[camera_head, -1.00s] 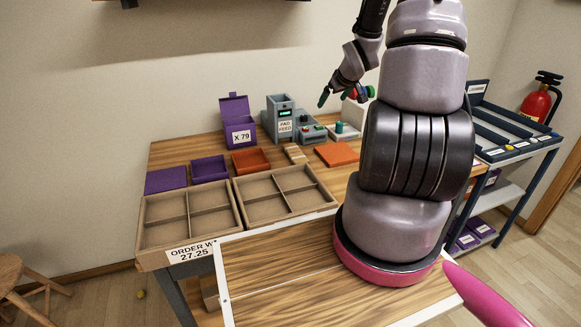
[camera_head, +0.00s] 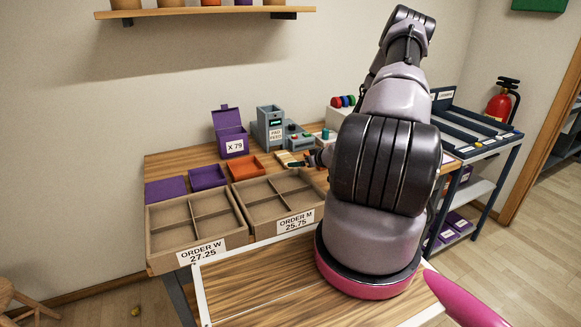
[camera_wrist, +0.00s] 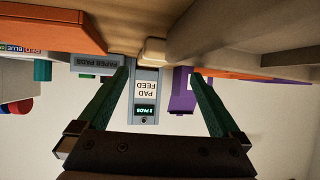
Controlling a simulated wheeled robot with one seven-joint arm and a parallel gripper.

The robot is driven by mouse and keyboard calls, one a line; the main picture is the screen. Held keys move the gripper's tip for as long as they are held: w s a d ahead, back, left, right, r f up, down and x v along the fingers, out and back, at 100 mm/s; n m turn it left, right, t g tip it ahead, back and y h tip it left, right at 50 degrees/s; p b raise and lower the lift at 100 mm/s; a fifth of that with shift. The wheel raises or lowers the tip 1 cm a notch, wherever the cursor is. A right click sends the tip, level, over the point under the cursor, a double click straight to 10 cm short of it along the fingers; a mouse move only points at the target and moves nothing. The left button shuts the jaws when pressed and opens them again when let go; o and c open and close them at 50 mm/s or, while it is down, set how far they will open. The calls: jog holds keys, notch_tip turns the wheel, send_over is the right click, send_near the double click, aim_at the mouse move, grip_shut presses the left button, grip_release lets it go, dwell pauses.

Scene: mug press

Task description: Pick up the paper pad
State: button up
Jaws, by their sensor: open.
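A pale beige paper pad (camera_head: 286,157) lies on the wooden table in front of the grey pad feed machine (camera_head: 270,124). In the wrist view, which is upside down, the pale pad (camera_wrist: 153,48) shows end-on in front of the pad feed (camera_wrist: 146,92), whose display appears to read 2 PADS. My gripper (camera_head: 299,164) is low over the table beside the pad. Its green fingers (camera_wrist: 160,74) are spread wide, with the pad ahead between them in that picture and nothing held. The arm hides part of the table to the right.
Two divided cardboard order trays (camera_head: 235,203) stand at the table's front, close to my gripper. An orange bin (camera_head: 246,165), purple bin (camera_head: 208,177) and purple X 79 box (camera_head: 231,141) stand behind them. A blue-framed rack (camera_head: 478,130) is at right.

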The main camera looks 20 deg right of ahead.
jog(key=shift+x, duration=3.15)
jog(key=c, duration=1.2)
